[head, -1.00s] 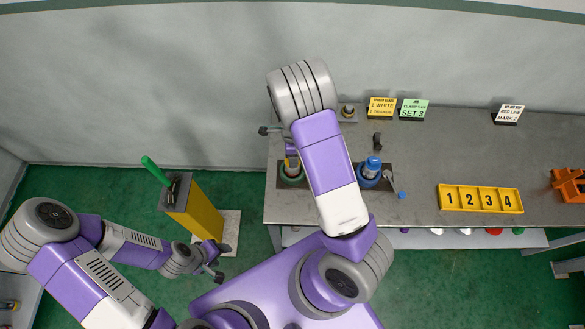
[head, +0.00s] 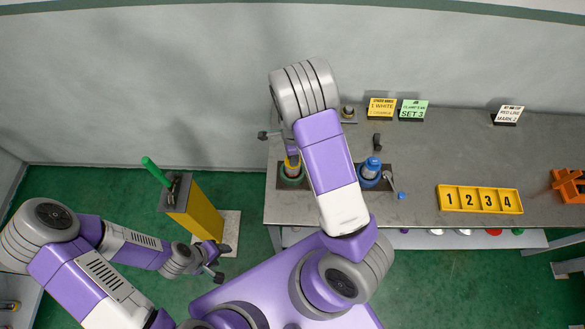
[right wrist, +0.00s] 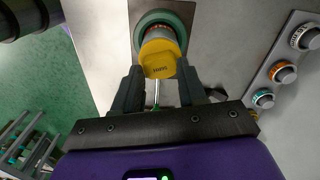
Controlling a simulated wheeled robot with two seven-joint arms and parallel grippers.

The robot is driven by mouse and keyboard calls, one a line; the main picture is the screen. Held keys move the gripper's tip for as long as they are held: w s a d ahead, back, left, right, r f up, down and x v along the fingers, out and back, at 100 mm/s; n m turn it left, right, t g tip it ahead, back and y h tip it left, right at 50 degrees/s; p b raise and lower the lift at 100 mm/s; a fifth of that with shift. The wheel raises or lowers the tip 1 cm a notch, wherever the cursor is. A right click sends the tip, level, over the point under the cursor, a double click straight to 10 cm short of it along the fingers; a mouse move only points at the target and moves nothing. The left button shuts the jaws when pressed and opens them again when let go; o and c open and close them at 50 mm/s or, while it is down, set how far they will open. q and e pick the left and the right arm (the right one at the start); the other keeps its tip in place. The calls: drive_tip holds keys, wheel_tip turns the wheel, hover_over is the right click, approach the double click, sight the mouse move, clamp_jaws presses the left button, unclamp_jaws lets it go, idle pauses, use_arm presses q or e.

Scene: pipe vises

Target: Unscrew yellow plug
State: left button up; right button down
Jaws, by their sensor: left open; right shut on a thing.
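The yellow plug (right wrist: 160,60) sits over the round green vise (right wrist: 158,20), with a reddish band between them in the right wrist view. My right arm hides most of this gripper in the head view. My left gripper (head: 212,268) is open and empty, low over the floor left of the bench.
A blue vise (head: 370,172) stands right of my right arm. A numbered yellow tray (head: 481,211) and an orange fixture (head: 569,185) are farther right. Sign cards stand along the back. A yellow pedestal (head: 199,215) with a green-handled tool (head: 156,171) stands left of the bench.

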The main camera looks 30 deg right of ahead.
drive_tip(key=n, duration=0.4)
drive_tip(key=n+b, duration=0.1)
drive_tip(key=n, duration=0.7)
drive_tip(key=shift+n+b, duration=0.4)
drive_tip(key=n+b, duration=0.1)
drive_tip(key=n, duration=0.4)
drive_tip(key=c, duration=1.2)
unclamp_jaws()
drive_tip(key=shift+n, duration=0.4)
drive_tip(key=c, duration=0.6)
drive_tip(key=shift+r, duration=0.1)
drive_tip(key=shift+r+p, duration=0.45)
drive_tip(key=shift+r, duration=0.2)
